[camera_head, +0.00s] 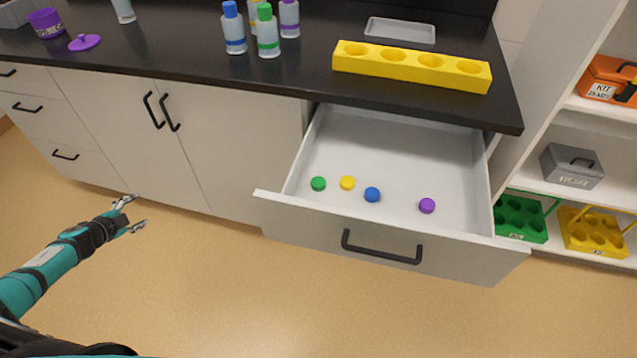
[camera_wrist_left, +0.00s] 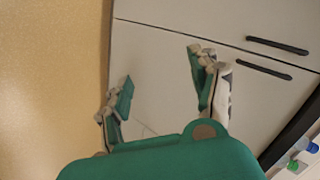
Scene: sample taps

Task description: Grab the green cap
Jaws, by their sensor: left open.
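The green cap (camera_head: 318,184) lies in the open drawer (camera_head: 400,135), near its front left corner. A yellow cap (camera_head: 347,183), a blue cap (camera_head: 372,194) and a purple cap (camera_head: 427,206) lie to its right in the same drawer. My left gripper (camera_head: 139,212) is open and empty in front of the cabinet doors, well to the left of the drawer and apart from it. In the left wrist view its two fingers (camera_wrist_left: 165,95) are spread, with a cabinet door behind them. My right gripper is not in view.
Several bottles, including a green-capped bottle (camera_head: 267,32), stand on the black counter (camera_head: 190,40) above. A yellow rack (camera_head: 411,66) sits near the counter's front edge. The drawer front (camera_head: 330,228) sticks out over the floor. Shelves with crates stand at the right.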

